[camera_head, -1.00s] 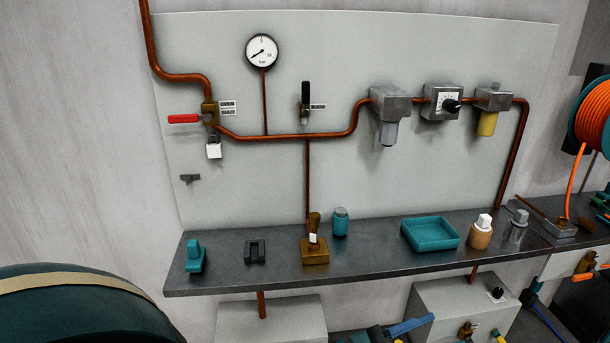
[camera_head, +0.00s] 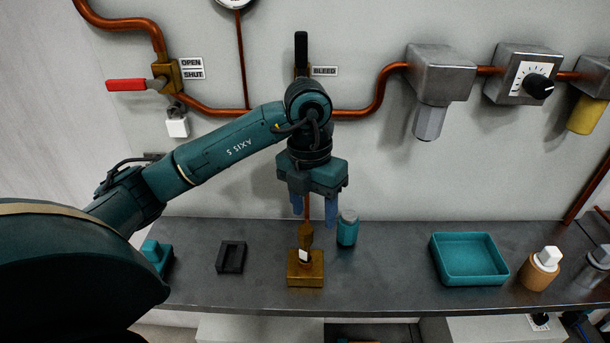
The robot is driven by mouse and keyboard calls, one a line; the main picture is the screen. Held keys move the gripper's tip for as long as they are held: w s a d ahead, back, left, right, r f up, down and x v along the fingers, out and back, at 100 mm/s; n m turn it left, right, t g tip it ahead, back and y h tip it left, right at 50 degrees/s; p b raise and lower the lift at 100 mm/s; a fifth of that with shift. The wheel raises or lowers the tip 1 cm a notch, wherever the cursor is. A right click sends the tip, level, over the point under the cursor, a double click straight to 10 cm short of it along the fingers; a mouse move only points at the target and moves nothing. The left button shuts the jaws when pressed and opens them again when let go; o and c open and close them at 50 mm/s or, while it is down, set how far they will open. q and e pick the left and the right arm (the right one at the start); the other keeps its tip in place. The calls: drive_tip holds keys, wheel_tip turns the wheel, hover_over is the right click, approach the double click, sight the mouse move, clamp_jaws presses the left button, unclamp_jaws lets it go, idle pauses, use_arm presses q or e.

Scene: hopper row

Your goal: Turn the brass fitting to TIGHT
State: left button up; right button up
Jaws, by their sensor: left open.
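In the picture the fingers are just above the fitting's top, and I see no contact. My right gripper is not in view.
A teal jar (camera_head: 347,228) stands close to the right of the fitting. A black holder (camera_head: 231,256) and a teal block (camera_head: 157,255) are to the left. A teal tray (camera_head: 469,259) and an orange-brown bottle (camera_head: 540,268) are to the right. The red-handled valve (camera_head: 126,85) is on the panel.

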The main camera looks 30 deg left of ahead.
sight(306, 244)
use_arm(q)
drive_tip(key=shift+w+a+r+n+y, duration=0.15)
drive_tip(key=shift+w+a+r+y, duration=0.1)
drive_tip(key=shift+a, duration=0.3)
drive_tip(key=shift+w+a+r+n+y, duration=0.15)
drive_tip(key=shift+w+a+y, duration=0.1)
drive_tip(key=shift+a, duration=0.3)
drive_tip(key=shift+f, duration=0.35)
wheel_tip(306, 244, down, 11)
drive_tip(key=shift+s+p, duration=0.15)
drive_tip(key=shift+p, duration=0.15)
drive_tip(key=shift+f, duration=0.65)
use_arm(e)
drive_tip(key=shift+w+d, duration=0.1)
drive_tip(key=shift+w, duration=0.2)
use_arm(q)
drive_tip(key=shift+c, duration=0.3)
